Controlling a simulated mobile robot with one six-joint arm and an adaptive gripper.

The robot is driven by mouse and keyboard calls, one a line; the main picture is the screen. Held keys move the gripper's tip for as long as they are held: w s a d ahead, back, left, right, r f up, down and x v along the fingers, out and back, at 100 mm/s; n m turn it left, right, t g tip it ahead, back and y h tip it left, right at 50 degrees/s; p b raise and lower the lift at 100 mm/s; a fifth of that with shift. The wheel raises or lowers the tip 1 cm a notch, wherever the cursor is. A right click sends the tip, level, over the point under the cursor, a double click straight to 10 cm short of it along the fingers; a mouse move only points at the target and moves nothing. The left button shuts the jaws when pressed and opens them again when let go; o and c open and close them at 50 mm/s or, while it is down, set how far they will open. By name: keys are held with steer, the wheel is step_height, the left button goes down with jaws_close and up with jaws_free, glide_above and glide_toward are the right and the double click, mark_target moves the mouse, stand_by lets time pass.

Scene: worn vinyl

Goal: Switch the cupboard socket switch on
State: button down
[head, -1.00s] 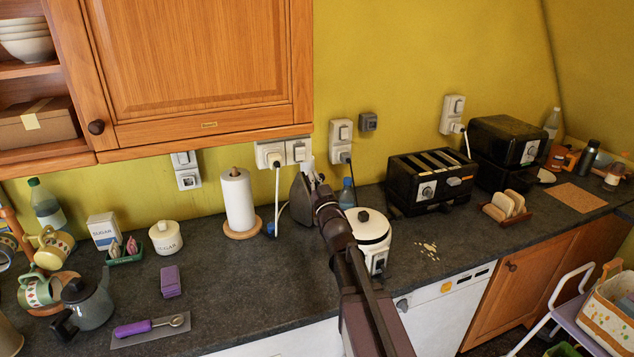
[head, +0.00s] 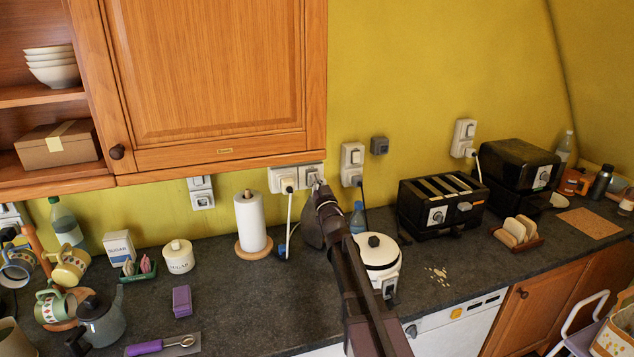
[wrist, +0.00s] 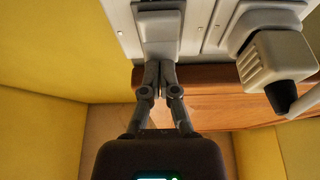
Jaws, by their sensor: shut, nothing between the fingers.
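The cupboard socket (head: 282,181) is a white wall unit just below the cupboard (head: 222,80). A white plug with a white cord sits in its left part. My gripper (wrist: 160,66) is shut and empty. In the wrist view its fingertips are at the end of a pale rocker switch (wrist: 158,30) on the white plate, seemingly touching it. The white plug (wrist: 278,62) is to the right there. In the head view my arm reaches the socket's right part and hides some of it. I cannot tell whether the switch is on or off.
A paper towel roll (head: 251,222) stands left of my arm. A white cooker with a lid (head: 377,252) and a black toaster (head: 440,205) are to the right. More sockets (head: 352,163) are on the yellow wall. The cupboard's underside is close to the gripper.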

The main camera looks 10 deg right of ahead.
steer(key=shift+w+r+p, duration=0.3)
steer(key=shift+w, duration=0.1)
steer(key=shift+s, duration=0.2)
steer(key=shift+s, duration=0.55)
steer(key=s+d, duration=0.1)
steer(key=s, duration=1.1)
steer(key=shift+s+d, duration=0.15)
steer(key=shift+s, duration=0.1)
steer(key=shift+f, duration=0.15)
